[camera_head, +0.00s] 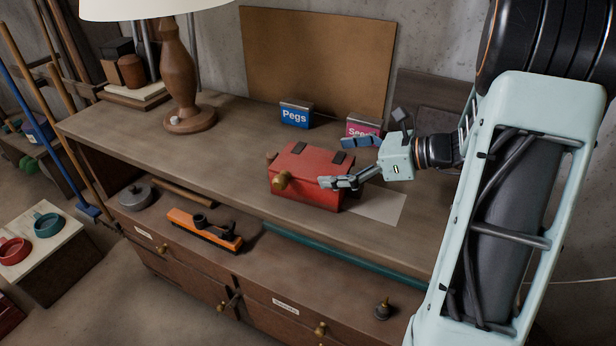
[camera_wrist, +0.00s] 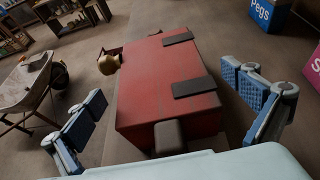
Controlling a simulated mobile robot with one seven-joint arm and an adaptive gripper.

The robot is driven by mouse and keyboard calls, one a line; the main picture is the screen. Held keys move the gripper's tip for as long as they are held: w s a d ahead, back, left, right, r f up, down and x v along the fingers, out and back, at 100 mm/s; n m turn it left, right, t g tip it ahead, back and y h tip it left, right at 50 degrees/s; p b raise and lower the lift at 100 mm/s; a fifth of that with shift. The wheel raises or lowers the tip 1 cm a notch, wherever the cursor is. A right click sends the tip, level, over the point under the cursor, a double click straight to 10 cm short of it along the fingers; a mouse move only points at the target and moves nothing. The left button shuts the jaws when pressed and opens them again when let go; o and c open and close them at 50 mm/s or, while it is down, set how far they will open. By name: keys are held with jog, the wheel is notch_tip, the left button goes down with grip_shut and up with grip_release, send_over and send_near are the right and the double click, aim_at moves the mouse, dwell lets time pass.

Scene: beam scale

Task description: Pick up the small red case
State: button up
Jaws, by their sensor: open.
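The small red case (camera_head: 303,172) sits on the upper shelf of the wooden bench, on or beside a pale sheet. It has dark hinge plates on top and a brass knob on its front. In the wrist view, the case (camera_wrist: 165,85) fills the middle, with a dark tab at its near end. My gripper (camera_head: 337,163) is open at the right end of the case. In the wrist view, one blue-padded finger is to the left of the case and one to its right, with gaps on both sides. The case's far underside is hidden.
A blue Pegs box (camera_head: 295,115) and a pink labelled box (camera_head: 362,128) stand behind the case. A lamp (camera_head: 178,70) stands at the left. An orange plane (camera_head: 205,229) lies on the lower ledge. The bench top left of the case is clear.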

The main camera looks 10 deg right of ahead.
aim_at(316, 162)
jog(key=x, duration=0.4)
jog(key=shift+w+a+f, duration=0.1)
jog(key=shift+a+f, duration=0.1)
jog(key=shift+c, duration=0.3)
jog(key=c, duration=1.8)
jog(key=shift+r, duration=0.1)
jog(key=shift+c, duration=0.4)
jog(key=shift+r, duration=0.1)
